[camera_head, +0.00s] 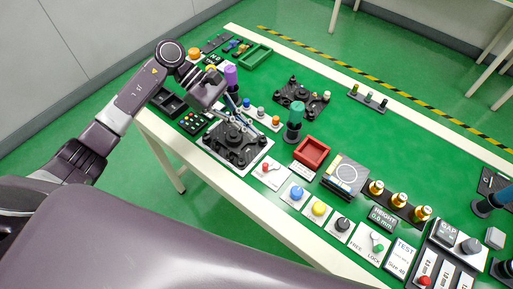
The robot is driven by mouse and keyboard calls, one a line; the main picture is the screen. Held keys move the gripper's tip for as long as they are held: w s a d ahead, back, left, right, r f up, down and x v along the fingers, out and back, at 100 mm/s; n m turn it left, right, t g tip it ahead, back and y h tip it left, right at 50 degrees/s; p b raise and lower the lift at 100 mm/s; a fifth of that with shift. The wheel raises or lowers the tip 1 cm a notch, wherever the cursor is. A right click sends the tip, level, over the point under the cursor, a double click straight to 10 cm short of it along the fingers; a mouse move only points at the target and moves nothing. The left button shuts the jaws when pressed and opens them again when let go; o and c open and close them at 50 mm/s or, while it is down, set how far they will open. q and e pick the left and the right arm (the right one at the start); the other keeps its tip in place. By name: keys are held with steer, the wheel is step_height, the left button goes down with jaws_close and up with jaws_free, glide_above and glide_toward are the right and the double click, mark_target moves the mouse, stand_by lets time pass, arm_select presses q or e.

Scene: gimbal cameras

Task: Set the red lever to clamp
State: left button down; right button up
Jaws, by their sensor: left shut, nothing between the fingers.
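My left gripper (234,121) is shut and empty. It appears over the black fixture (237,143), up and to the left of the red lever and apart from it. My right gripper is not in view.
A green-topped post (294,122) and a red tray (311,152) stand behind and right of the lever. Blue (297,192) and yellow (319,208) buttons lie to its right. A purple cylinder (231,76) stands behind my left gripper.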

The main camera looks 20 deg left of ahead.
arm_select(q)
steer(key=shift+m+g+y, duration=0.5)
steer(key=shift+y, duration=0.3)
steer(key=a, duration=0.3)
steer(key=a+f, duration=0.1)
steer(key=shift+s+a, duration=0.25)
steer(key=shift+s, duration=0.15)
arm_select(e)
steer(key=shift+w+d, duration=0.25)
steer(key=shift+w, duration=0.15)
arm_select(q)
steer(key=p+x, duration=0.3)
steer(key=x, duration=0.6)
steer(key=shift+s+d+r, duration=0.1)
steer(key=shift+d+r, duration=0.05)
steer(key=shift+d, duration=0.05)
steer(key=shift+d+f, duration=0.2)
steer(key=shift+f, duration=0.2)
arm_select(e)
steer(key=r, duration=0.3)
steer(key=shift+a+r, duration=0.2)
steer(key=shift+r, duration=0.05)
